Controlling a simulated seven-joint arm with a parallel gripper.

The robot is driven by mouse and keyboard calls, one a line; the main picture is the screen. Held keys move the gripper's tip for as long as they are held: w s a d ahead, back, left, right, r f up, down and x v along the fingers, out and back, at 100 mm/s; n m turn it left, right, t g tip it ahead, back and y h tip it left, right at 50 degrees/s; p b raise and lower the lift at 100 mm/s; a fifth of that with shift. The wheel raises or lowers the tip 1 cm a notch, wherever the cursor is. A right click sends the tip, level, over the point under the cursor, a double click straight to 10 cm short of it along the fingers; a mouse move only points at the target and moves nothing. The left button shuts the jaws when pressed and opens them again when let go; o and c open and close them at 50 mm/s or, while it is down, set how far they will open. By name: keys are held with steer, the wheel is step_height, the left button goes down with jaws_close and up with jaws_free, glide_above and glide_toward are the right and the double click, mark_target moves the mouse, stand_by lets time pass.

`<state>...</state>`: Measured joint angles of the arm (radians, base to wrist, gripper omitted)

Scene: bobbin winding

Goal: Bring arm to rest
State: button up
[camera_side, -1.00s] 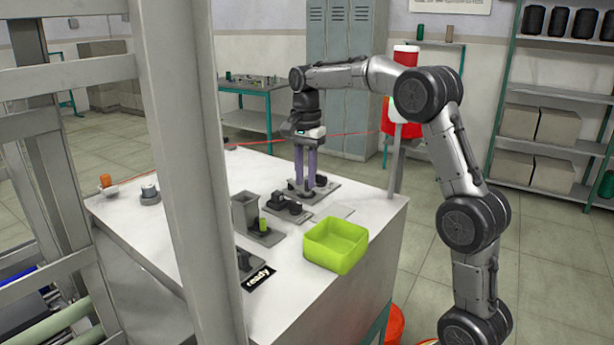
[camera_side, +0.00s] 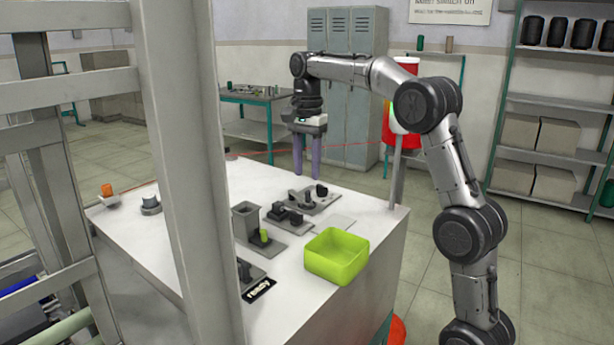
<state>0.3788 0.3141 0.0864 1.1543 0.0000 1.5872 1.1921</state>
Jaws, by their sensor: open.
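My gripper (camera_side: 307,174) hangs pointing down over the far side of the white table, its two purple-grey fingers apart with nothing between them. It appears raised behind a grey plate with dark fixtures (camera_side: 314,198) and clear of it. My arm reaches in from the right, bent at the elbow, with the wrist above the gripper.
A lime green bin (camera_side: 337,257) stands at the table's (camera_side: 350,190) right front corner. A grey box fixture (camera_side: 245,221) with a green piece (camera_side: 264,236) is left of it. A grey post (camera_side: 185,170) blocks part of the view. A red thread (camera_side: 285,148) crosses behind.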

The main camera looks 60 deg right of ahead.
steer(key=shift+r, duration=0.9)
